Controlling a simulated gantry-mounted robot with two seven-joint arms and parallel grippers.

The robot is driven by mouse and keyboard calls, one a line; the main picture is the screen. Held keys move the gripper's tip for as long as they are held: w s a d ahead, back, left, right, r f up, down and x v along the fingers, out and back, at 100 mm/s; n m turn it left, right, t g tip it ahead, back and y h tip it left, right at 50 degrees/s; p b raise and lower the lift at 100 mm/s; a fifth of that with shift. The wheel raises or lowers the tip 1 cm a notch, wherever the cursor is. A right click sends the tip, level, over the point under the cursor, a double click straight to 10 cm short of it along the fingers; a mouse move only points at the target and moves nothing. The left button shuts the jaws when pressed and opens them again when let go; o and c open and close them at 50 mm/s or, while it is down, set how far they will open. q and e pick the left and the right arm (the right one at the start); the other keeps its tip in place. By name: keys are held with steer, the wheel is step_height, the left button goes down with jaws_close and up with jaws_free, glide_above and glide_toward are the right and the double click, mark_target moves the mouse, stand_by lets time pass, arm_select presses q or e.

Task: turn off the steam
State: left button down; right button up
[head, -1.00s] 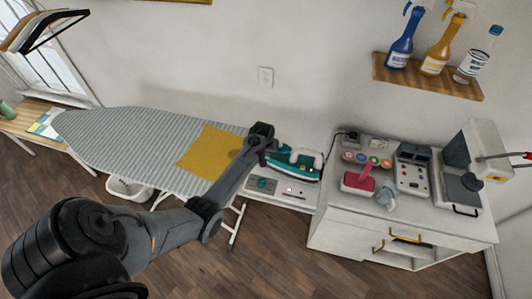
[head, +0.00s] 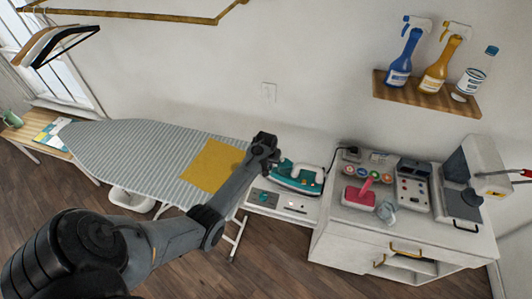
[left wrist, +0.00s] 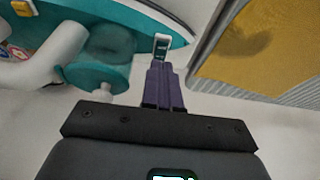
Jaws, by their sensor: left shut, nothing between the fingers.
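The teal and white iron (head: 297,180) rests on the light-coloured station (head: 283,211) at the right end of the ironing board. The station's front strip carries a teal knob (head: 262,196) and small controls. My left gripper (head: 270,155) is just left of the iron, above the board's edge. In the left wrist view its fingers (left wrist: 163,85) are shut and empty. A small white-framed dark switch (left wrist: 161,46) shows just beyond the fingertips; I cannot tell whether they touch it. The iron's teal body (left wrist: 150,18) and a round teal dial (left wrist: 98,80) are also there. My right gripper is not visible.
A yellow cloth (head: 211,165) lies on the striped ironing board (head: 120,152). A white cabinet (head: 365,238) to the right holds a panel of coloured buttons, a pink-handled device (head: 362,192) and a press. Spray bottles stand on a wall shelf (head: 425,95).

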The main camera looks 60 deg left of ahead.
arm_select(q)
steer(key=shift+p+v, duration=0.65)
steer(key=shift+v, duration=0.4)
steer(key=shift+r, duration=0.3)
steer(key=s+d+v, duration=0.1)
steer(key=v, duration=0.8)
steer(key=shift+s+f, duration=0.25)
steer(key=shift+f, duration=0.05)
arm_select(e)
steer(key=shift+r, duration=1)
arm_select(q)
steer(key=shift+d, duration=0.1)
steer(key=s+d+f+g+p, duration=0.1)
steer(key=s+f+g, duration=0.1)
steer(key=s+f, duration=0.45)
steer(key=s+d+m+p, duration=0.3)
steer(key=s+d+m, duration=0.1)
steer(key=s+d, duration=0.65)
steer(key=s+d+r+m+h+p, duration=0.15)
steer(key=s+d+r+m, duration=0.35)
steer(key=d, duration=0.8)
steer(key=d+r+t, duration=0.2)
steer(key=d+r, duration=0.3)
steer(key=r, duration=0.4)
steer(key=shift+s+d+r+m+t+h, duration=0.25)
steer(key=shift+d+r+m+t+h, duration=0.1)
steer(key=shift+r+t+h, duration=0.1)
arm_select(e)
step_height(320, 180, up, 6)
